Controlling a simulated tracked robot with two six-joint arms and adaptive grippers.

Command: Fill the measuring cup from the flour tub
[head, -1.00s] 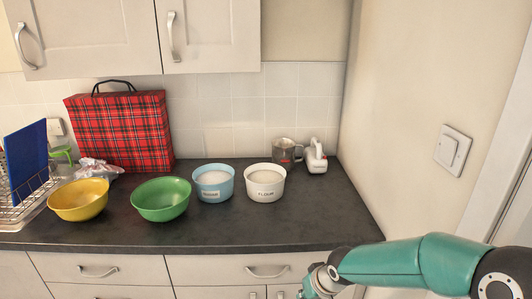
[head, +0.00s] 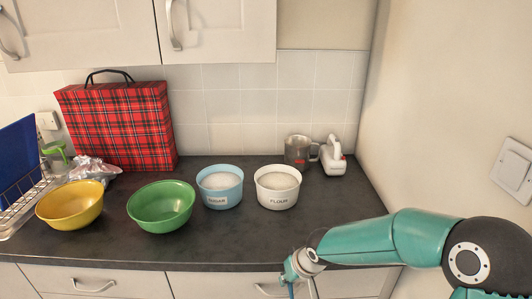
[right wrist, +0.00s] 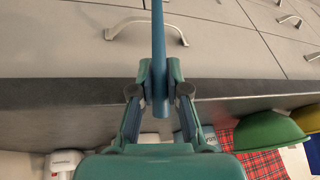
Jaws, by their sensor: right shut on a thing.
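The white flour tub (head: 278,199), labelled FLOUR and holding pale powder, stands on the dark counter beside the blue sugar tub (head: 220,200). A grey cup with a side handle (head: 297,152) stands behind the flour tub, near the wall. My right gripper (head: 290,275) is in front of the counter's front edge, low in the head view. In the right wrist view, it (right wrist: 159,88) is shut on a thin blue rod-like handle (right wrist: 158,40). The handle's far end is out of view, so I cannot tell what it belongs to. My left gripper is not in view.
A green bowl (head: 161,210) and a yellow bowl (head: 69,209) stand left of the tubs. A white hand mixer (head: 334,160) is at the back right. A red tartan bag (head: 118,130) stands behind. The counter's right front is clear.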

